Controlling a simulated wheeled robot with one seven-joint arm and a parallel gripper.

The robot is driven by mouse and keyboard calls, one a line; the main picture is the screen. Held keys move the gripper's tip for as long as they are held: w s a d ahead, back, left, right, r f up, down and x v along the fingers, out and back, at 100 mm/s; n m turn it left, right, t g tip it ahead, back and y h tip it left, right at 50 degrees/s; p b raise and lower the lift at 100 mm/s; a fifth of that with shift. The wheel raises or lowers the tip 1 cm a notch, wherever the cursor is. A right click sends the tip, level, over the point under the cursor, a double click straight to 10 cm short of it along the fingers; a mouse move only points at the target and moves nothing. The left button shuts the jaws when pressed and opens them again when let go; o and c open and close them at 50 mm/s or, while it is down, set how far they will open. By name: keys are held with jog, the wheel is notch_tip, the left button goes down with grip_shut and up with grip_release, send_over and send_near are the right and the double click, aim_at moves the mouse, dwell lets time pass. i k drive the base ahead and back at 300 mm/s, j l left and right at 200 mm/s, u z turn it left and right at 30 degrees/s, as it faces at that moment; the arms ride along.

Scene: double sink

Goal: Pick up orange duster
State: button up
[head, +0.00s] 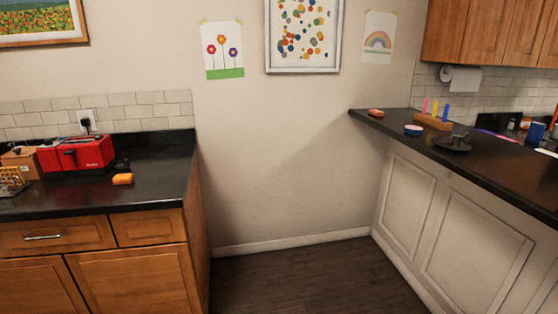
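A small orange block-like object (123,179), which looks like the orange duster, lies on the black left counter (90,196) near its right end. It is too small to make out in detail. Another small orange-red object (376,113) lies at the far left end of the dark right counter (495,172); I cannot tell what it is. My gripper is not in view.
A red toaster (84,154) stands left of the orange object, with a cardboard box (21,160) and yellow wire basket (11,181). The right counter holds a blue-rimmed dish (413,130), a colored peg stand (434,121) and a dark plate (452,144). The floor (305,277) between counters is clear.

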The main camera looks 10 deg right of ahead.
aim_at(375, 113)
jog(key=i+j+z, duration=0.3)
jog(key=i+z, duration=0.2)
jog(key=i, duration=0.25)
jog(key=i+j+z, duration=0.95)
jog(key=i+j, duration=0.25)
jog(key=j, duration=0.2)
